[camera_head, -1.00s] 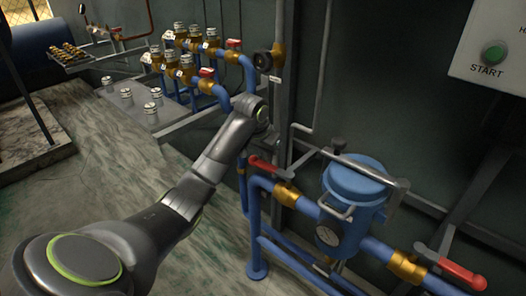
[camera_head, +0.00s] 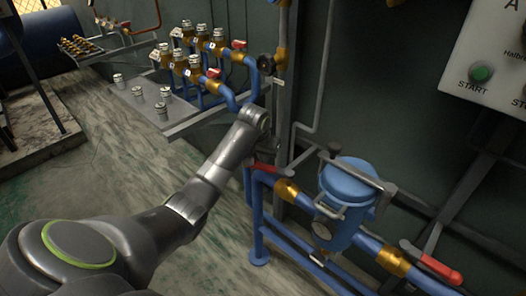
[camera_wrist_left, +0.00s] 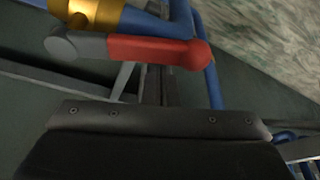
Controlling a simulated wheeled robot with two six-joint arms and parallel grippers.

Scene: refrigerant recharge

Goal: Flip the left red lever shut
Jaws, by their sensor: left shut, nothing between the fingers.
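The left red lever (camera_head: 270,168) sits on the brass valve (camera_head: 285,190) of the blue pipe, left of the blue canister. In the left wrist view its red handle (camera_wrist_left: 155,50) runs sideways from a grey hub, beside the brass fitting (camera_wrist_left: 92,12). My left gripper (camera_head: 264,154) is shut and empty, just above and behind the lever in the head view. In the left wrist view the dark gripper (camera_wrist_left: 160,120) shows a small gap to the handle; I cannot tell whether they touch. The fingertips are partly hidden behind my arm. My right gripper is out of view.
The blue canister (camera_head: 347,190) with its grey bracket stands right of the lever. Another red lever (camera_head: 438,268) lies farther right. A control box (camera_head: 480,45) is at the upper right. Blue pipes with brass valves and a shelf (camera_head: 190,122) are behind my arm.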

